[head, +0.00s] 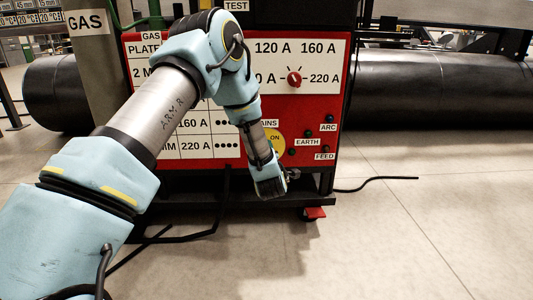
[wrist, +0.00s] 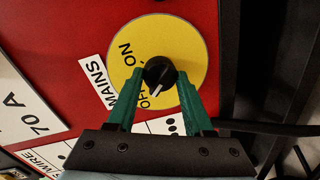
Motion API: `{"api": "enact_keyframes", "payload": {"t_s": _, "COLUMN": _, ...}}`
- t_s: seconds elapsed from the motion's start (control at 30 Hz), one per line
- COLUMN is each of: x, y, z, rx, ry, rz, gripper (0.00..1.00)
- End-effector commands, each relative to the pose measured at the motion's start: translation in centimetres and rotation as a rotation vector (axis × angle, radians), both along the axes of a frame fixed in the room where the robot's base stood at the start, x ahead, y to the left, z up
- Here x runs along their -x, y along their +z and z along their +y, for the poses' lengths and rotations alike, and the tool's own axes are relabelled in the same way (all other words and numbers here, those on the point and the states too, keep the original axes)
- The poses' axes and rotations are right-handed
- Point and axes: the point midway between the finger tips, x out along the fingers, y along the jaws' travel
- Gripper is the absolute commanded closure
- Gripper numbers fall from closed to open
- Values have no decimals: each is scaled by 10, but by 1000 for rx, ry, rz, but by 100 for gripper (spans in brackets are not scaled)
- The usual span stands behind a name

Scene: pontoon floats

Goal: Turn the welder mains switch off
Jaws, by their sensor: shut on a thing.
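The mains switch is a round black knob (wrist: 160,72) on a yellow disc (wrist: 190,45) marked ON and OFF, beside a MAINS label (wrist: 97,82). My gripper (wrist: 160,75) has its green fingers shut on the knob, one on each side. A white mark on the knob points down and slightly left in the wrist view, toward the partly hidden OFF lettering. In the head view the yellow disc (head: 278,140) shows beside my arm on the red welder panel (head: 318,108); the knob and fingertips are hidden there.
A red selector knob (head: 294,79) sits above among ampere labels. Below are a dark base frame with a red caster (head: 313,214) and a cable (head: 375,183) on the floor. Floor to the right is mostly clear.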

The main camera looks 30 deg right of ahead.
Motion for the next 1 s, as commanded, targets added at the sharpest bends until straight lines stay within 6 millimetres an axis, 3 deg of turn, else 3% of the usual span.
{"api": "enact_keyframes", "payload": {"t_s": 0.6, "x": 0, "y": -1, "z": 0, "rx": 38, "ry": 0, "rz": 20, "gripper": 100}}
{"api": "enact_keyframes", "payload": {"t_s": 0.63, "x": 0, "y": -1, "z": 0, "rx": 38, "ry": 0, "rz": 20, "gripper": 47}}
{"api": "enact_keyframes", "payload": {"t_s": 0.9, "x": 0, "y": -1, "z": 0, "rx": 38, "ry": 0, "rz": 19, "gripper": 18}}
{"api": "enact_keyframes", "payload": {"t_s": 1.0, "x": 0, "y": 0, "z": 0, "rx": 38, "ry": 0, "rz": 19, "gripper": 18}}
